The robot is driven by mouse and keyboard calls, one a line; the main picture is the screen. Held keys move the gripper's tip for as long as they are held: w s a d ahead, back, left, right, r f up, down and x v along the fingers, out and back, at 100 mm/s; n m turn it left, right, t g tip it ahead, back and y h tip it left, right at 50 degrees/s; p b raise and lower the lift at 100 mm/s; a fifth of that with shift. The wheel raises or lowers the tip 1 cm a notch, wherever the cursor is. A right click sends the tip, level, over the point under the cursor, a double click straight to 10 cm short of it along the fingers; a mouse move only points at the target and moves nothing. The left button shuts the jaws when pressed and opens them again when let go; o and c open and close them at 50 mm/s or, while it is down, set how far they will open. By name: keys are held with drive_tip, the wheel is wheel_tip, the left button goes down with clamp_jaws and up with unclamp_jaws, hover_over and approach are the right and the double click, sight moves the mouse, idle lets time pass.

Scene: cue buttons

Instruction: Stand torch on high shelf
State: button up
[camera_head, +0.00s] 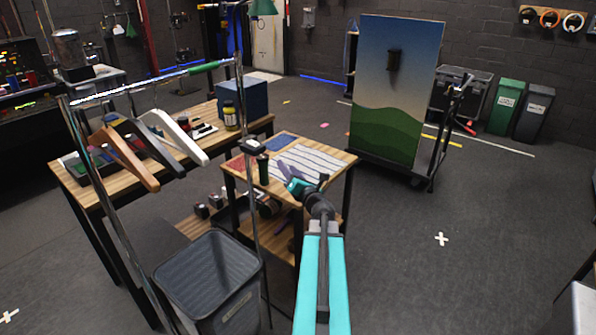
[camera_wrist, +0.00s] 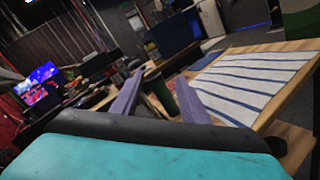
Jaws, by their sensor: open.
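A dark green upright cylinder with a black top, which looks like the torch (camera_head: 263,168), stands near the left edge of the small wooden shelf unit's top (camera_head: 340,160). My gripper (camera_head: 289,176) is just right of it, low over the top, with its jaws open. In the wrist view, the two purple fingers (camera_wrist: 160,76) are spread, and the dark torch (camera_wrist: 164,96) shows between and beyond them. I cannot tell if either finger touches it. The unit also has a lower shelf (camera_head: 275,232), partly hidden by my arm.
A striped cloth (camera_head: 312,163) covers much of the top. A grey bin (camera_head: 208,275) stands below.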

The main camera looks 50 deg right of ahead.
drive_tip(key=w+a+f+m+g, duration=0.4)
drive_tip(key=w+a+f+m, duration=0.1)
drive_tip(key=a+f+m, duration=0.3)
drive_tip(key=w+a+f+m+g, duration=0.3)
drive_tip(key=w+a+f+m, duration=0.35)
drive_tip(key=a, duration=0.25)
drive_tip(key=s+a+f+m+g+y, duration=0.25)
drive_tip(key=a+f, duration=0.35)
drive_tip(key=a, duration=0.5)
drive_tip(key=s+a+f+m+g+y+b, duration=0.15)
drive_tip(key=s+a+f+g, duration=0.35)
drive_tip(key=a, duration=0.6)
drive_tip(key=s+a+f+m+y, duration=0.2)
drive_tip(key=a+f+m+y, duration=0.1)
drive_tip(key=a+f, duration=0.6)
drive_tip(key=s+a+f+g+b, duration=0.2)
drive_tip(key=s+a+f, duration=0.1)
drive_tip(key=s+f, duration=0.5)
drive_tip(key=s+a+f+m+g+y+b, duration=0.1)
drive_tip(key=s+a+f+g+b, duration=0.2)
drive_tip(key=s+f, duration=0.5)
drive_tip(key=s+a+f+g+b, duration=0.2)
drive_tip(key=s+f, duration=0.6)
drive_tip(key=s, duration=0.4)
drive_tip(key=a+b, duration=0.1)
drive_tip(key=a, duration=0.1)
drive_tip(key=shift+s+a+f, duration=0.15)
drive_tip(key=shift+s+a, duration=0.15)
drive_tip(key=shift+s, duration=0.05)
drive_tip(key=shift+m+g, duration=0.25)
